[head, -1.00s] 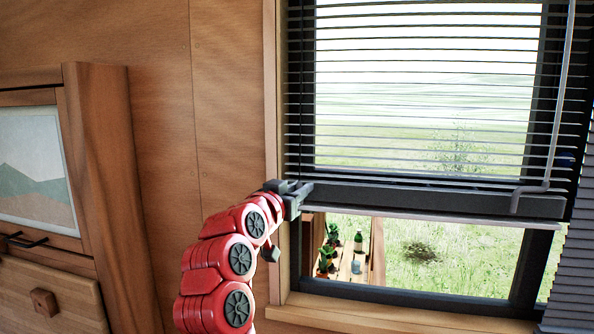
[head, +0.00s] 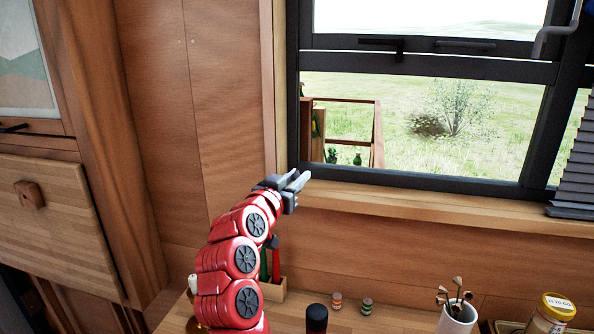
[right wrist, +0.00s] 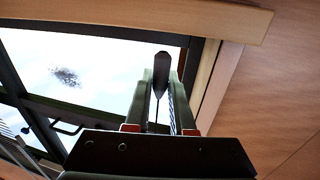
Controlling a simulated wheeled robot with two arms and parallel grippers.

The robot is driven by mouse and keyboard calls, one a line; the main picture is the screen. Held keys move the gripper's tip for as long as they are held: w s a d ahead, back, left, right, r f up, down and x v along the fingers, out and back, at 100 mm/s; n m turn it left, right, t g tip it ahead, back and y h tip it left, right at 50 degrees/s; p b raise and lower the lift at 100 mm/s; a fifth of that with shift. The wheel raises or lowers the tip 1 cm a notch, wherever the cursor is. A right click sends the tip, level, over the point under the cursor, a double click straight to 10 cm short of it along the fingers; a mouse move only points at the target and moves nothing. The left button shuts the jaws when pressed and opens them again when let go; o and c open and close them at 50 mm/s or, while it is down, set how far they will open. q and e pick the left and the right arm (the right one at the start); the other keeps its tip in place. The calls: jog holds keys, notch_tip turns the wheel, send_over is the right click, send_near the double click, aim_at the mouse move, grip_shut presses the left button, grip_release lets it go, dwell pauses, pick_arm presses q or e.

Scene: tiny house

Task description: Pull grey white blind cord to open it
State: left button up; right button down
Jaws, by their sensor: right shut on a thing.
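My right gripper (head: 298,184) is in front of the lower left corner of the window frame, just above the sill. In the right wrist view its two fingers (right wrist: 162,108) are closed around a thin dark cord (right wrist: 154,112). A dark tapered cord pull (right wrist: 161,70) shows beyond the fingertips. The cord cannot be made out in the head view. No blind covers the visible part of the main window (head: 420,130). Slats of another blind (head: 577,170) hang at the right edge. My left gripper is not in view.
Below stand a white cup with utensils (head: 457,318), a jar with a yellow lid (head: 552,318), small spice jars (head: 366,305) and a dark bottle (head: 316,318). A wooden cabinet (head: 60,215) is at left.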

jog(key=shift+f, duration=0.55)
jog(key=c, duration=0.8)
grip_release()
jog(key=shift+o, duration=0.2)
jog(key=b+v, duration=0.2)
jog(key=v, duration=1.5)
jog(key=shift+s+a, duration=0.1)
